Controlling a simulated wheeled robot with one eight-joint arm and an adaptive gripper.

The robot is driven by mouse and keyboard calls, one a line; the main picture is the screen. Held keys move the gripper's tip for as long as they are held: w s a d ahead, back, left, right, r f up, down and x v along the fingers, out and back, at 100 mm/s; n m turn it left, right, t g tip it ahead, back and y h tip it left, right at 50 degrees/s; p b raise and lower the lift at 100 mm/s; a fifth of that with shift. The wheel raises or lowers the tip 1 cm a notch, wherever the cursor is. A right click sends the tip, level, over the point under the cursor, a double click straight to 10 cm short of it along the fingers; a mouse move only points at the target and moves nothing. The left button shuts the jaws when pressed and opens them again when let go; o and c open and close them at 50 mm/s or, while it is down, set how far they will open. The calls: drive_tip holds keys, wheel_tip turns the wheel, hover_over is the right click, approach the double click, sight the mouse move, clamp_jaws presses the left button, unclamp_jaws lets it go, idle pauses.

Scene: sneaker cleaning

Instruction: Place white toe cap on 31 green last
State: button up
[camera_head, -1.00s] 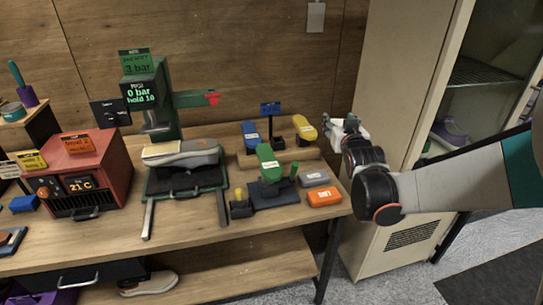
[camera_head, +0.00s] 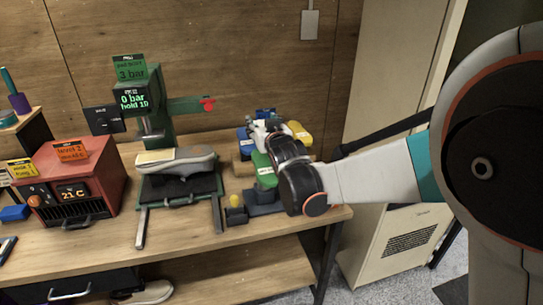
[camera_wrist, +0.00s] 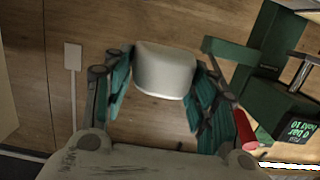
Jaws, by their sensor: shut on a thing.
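My gripper (camera_head: 262,130) is above the back right part of the bench, close to the green last (camera_head: 263,167). In the wrist view its two teal-padded fingers are shut on the white toe cap (camera_wrist: 165,70), a rounded pale piece held between the fingertips. The green last stands on a dark stand on the bench, partly hidden by my wrist. Its label is too small to read. The toe cap is hard to make out in the head view. A gap between the toe cap and the last cannot be judged.
Blue (camera_head: 244,139) and yellow (camera_head: 299,132) lasts stand behind the green one. A press (camera_head: 150,105) with a grey shoe (camera_head: 190,158) is left of it, and a red heater box (camera_head: 80,180) farther left. A small yellow-topped piece (camera_head: 235,208) is in front.

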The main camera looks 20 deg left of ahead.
sight(264, 165)
wheel_tip(264, 165, down, 11)
drive_tip(key=b, duration=0.3)
drive_tip(key=shift+f, duration=0.15)
drive_tip(key=shift+f+b, duration=0.15)
drive_tip(key=shift+b, duration=0.2)
drive_tip(key=o, duration=1.1)
drive_tip(key=shift+s+d+r, duration=0.1)
drive_tip(key=shift+r, duration=0.1)
drive_tip(key=p+v, duration=0.3)
drive_tip(key=v, duration=0.8)
drive_tip(key=shift+s+d, duration=0.15)
drive_tip(key=shift+s, duration=0.2)
